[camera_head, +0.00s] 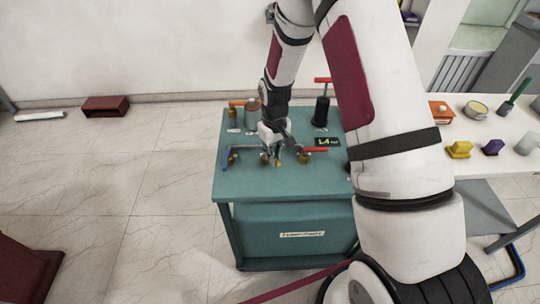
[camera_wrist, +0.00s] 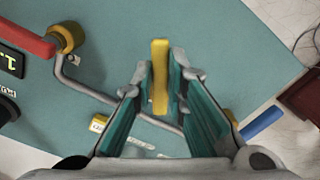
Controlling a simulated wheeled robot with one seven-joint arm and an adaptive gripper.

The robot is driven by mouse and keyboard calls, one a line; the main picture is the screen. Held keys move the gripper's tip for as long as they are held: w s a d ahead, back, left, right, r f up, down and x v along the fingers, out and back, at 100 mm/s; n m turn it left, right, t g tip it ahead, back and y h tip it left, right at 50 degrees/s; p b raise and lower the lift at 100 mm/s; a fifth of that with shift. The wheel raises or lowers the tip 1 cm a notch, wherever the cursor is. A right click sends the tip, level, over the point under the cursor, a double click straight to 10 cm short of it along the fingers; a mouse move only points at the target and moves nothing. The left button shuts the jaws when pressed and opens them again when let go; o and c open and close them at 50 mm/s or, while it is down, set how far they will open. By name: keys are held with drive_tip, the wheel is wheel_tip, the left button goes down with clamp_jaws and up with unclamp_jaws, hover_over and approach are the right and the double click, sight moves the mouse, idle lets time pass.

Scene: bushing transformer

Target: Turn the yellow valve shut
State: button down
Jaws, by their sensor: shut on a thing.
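The yellow valve handle (camera_wrist: 160,78) is a narrow upright bar between my two fingers in the wrist view. My gripper (camera_wrist: 162,70) is shut on it, with one teal-padded finger on each side. In the head view my gripper (camera_head: 271,153) points down over the front part of the teal bench top. There, most of the yellow valve is hidden by the fingers; small brass-yellow parts (camera_head: 265,160) show at their tips. A grey pipe (camera_wrist: 90,92) runs under the handle in the wrist view.
A red-handled valve (camera_head: 314,150) stands right of my gripper and a blue handle (camera_head: 226,158) left of it, on the teal bench (camera_head: 285,186). Behind are an orange-handled valve (camera_head: 237,103) and a black post with a red handle (camera_head: 322,100). A white table (camera_head: 490,130) is at right.

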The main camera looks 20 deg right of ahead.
drive_tip(key=n, duration=0.2)
drive_tip(key=d+n, duration=0.1)
drive_tip(key=w+d+n+b, duration=0.1)
drive_tip(key=n, duration=0.1)
drive_tip(key=shift+w+n, duration=0.1)
drive_tip(key=shift+n, duration=0.2)
drive_tip(key=n, duration=0.2)
drive_tip(key=shift+w+d+n+b, duration=0.3)
drive_tip(key=shift+w+d, duration=0.05)
drive_tip(key=shift+w+d+n+b, duration=0.15)
drive_tip(key=shift+w+n, duration=0.15)
drive_tip(key=shift+n, duration=0.55)
drive_tip(key=shift+w+d+n+b, duration=0.15)
drive_tip(key=shift+w+n, duration=0.15)
drive_tip(key=shift+n, duration=0.55)
drive_tip(key=c, duration=1.6)
unclamp_jaws()
wheel_tip(320, 180, up, 12)
drive_tip(key=shift+r, duration=0.1)
